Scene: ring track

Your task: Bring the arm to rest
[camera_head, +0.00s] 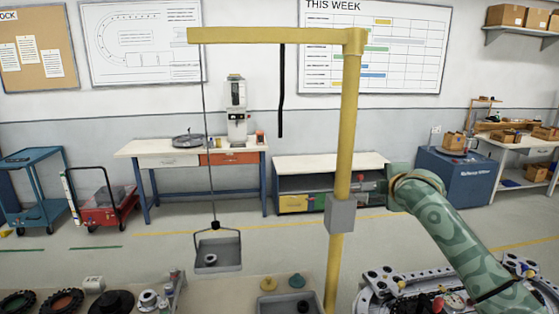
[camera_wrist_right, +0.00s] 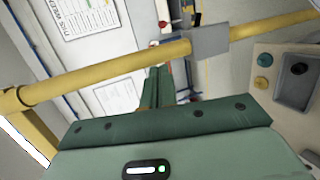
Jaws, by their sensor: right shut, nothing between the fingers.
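My right arm (camera_head: 465,240), green with a darker pattern, reaches in from the lower right of the head view and bends at a raised joint beside the yellow post. In the right wrist view my right gripper (camera_wrist_right: 158,82) has its two green fingers together, with nothing between them. The fingertips lie close to the yellow post (camera_wrist_right: 110,70) in that picture; I cannot tell whether they touch it. The post (camera_head: 345,150) stands upright in the head view and carries a grey box (camera_head: 341,214). My left gripper is not in view.
A grey tray (camera_head: 218,252) hangs on a cable from the yellow crossbeam (camera_head: 265,35). A black strap (camera_head: 281,90) hangs beside it. A ring track (camera_head: 390,285) lies below my right arm. Black wheels (camera_head: 62,302) lie at the lower left. Benches stand along the back wall.

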